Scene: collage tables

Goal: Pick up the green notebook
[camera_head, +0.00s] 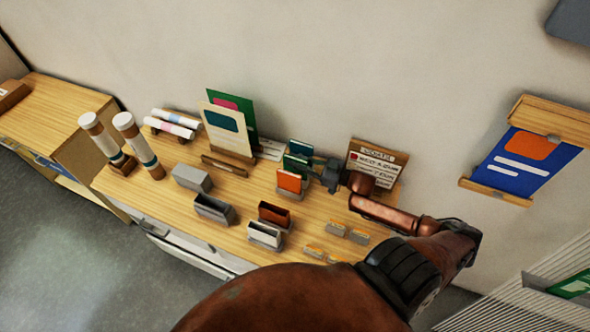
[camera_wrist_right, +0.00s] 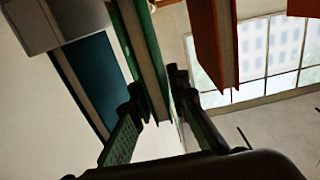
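The green notebook (camera_head: 297,165) stands upright on the wooden table between a dark teal notebook (camera_head: 300,147) and an orange notebook (camera_head: 289,181). My right gripper (camera_head: 330,175) is at its right side. In the right wrist view the green notebook (camera_wrist_right: 142,45) runs between the two fingers of my right gripper (camera_wrist_right: 158,88). The fingertips appear to touch it on both sides. The teal notebook (camera_wrist_right: 92,75) is left of the fingers and the orange one (camera_wrist_right: 206,40) is right. Whether the green notebook is clear of its holder is hidden. My left gripper is not in view.
Large cream (camera_head: 226,128) and green (camera_head: 232,106) boards stand behind to the left. Grey holders (camera_head: 213,208) and a brown-topped holder (camera_head: 274,214) sit in front. A wooden sign (camera_head: 378,160) stands just right of the gripper. Tubes (camera_head: 137,145) stand on the left.

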